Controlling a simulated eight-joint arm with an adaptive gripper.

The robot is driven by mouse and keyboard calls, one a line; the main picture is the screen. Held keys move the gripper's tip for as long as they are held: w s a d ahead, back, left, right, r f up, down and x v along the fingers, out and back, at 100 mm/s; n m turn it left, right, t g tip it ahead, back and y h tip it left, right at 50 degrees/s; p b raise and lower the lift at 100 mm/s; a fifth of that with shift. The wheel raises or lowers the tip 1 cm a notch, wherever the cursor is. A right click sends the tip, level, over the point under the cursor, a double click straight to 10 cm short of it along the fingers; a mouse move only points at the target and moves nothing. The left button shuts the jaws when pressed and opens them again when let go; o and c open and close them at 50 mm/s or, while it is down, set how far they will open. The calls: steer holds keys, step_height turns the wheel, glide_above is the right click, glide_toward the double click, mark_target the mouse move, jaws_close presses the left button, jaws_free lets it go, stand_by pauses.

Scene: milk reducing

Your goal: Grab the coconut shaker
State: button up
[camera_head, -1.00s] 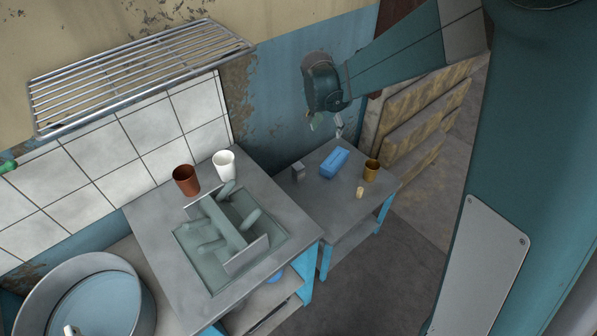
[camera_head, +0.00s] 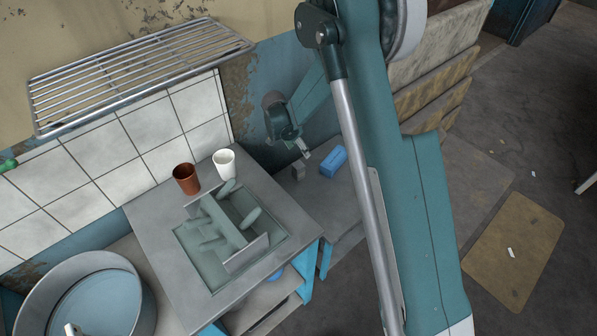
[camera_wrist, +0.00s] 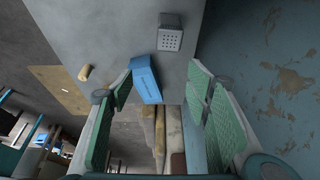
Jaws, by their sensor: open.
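A small grey box-shaped shaker with a dotted, perforated top (camera_wrist: 170,37) stands on the side table. It looks like the coconut shaker, though I cannot read a label. In the head view the shaker (camera_head: 299,170) stands near the wall, left of the blue box. My gripper (camera_wrist: 160,78) is open and empty, with its green-padded fingers spread wide. The shaker is beyond the fingertips and apart from them, toward the top of the wrist view. In the head view my gripper (camera_head: 301,148) hangs above the table's wall side, close over the shaker.
A blue box (camera_wrist: 145,78) lies beside the shaker, near the left finger. The peeling blue wall (camera_wrist: 270,85) is close on the right. A brown cup (camera_head: 186,179) and white cup (camera_head: 224,163) stand on the neighbouring counter.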

glide_above(298, 165)
steer(key=s+a, duration=0.1)
steer(key=a, duration=0.1)
step_height(298, 165, down, 6)
steer(key=f, duration=0.1)
steer(key=shift+s+a+r+m, duration=0.1)
steer(key=shift+s+r+m, duration=0.15)
steer(key=shift+m, duration=0.15)
steer(key=shift+w, duration=0.1)
steer(key=shift+b+x, duration=0.3)
steer(key=shift+x, duration=1)
steer(key=shift+b+x, duration=0.9)
steer(key=shift+x, duration=1.7)
steer(key=shift+s, duration=0.2)
steer(key=c, duration=1)
